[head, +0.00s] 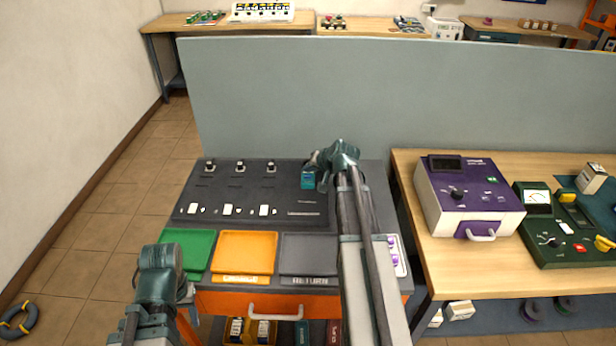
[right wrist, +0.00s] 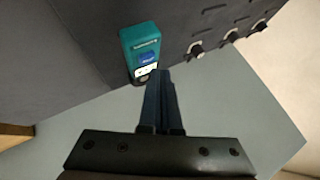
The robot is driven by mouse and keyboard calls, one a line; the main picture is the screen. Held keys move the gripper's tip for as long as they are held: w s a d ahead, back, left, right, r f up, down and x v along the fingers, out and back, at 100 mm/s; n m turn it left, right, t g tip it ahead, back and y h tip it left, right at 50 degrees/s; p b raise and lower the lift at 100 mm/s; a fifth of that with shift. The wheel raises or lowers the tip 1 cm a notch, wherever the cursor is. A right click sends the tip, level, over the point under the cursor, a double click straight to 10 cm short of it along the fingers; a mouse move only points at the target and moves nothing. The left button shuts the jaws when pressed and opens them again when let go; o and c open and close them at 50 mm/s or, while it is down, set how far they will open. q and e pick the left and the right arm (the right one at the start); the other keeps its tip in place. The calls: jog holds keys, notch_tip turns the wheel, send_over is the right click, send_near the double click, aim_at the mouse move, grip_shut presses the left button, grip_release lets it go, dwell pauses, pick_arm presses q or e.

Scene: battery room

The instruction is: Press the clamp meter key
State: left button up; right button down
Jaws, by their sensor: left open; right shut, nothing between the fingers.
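The clamp meter is a small teal device (head: 308,181) standing at the right end of the dark panel in the head view. In the right wrist view the clamp meter (right wrist: 128,45) shows a blue key or label (right wrist: 147,57) and a pale patch below it. My right gripper (right wrist: 160,74) is shut and empty. Its fingertips appear just beside the lower end of the meter; I cannot tell whether they touch it. In the head view my right gripper (head: 318,160) partly covers the meter's top. My left gripper (head: 165,258) is open, near the green tray, away from the meter.
The dark panel (head: 240,180) carries several knobs and white switches. Green (head: 187,248), orange (head: 246,252) and grey (head: 308,254) trays lie in front. A grey partition (head: 270,100) stands behind. A purple-and-white instrument (head: 468,195) sits on the wooden table to the right.

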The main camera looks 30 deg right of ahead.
aim_at(309, 180)
jog(key=shift+f, duration=0.15)
dwell(0.3)
jog(key=shift+f+b, duration=0.3)
jog(key=shift+b, duration=0.1)
jog(key=shift+f+b, duration=0.35)
jog(key=shift+b, duration=0.05)
dwell(0.4)
jog(key=shift+r, duration=0.1)
jog(key=shift+r+p, duration=0.7)
jog(key=shift+p, duration=0.1)
notch_tip(309, 180, up, 5)
jog(key=p, duration=0.5)
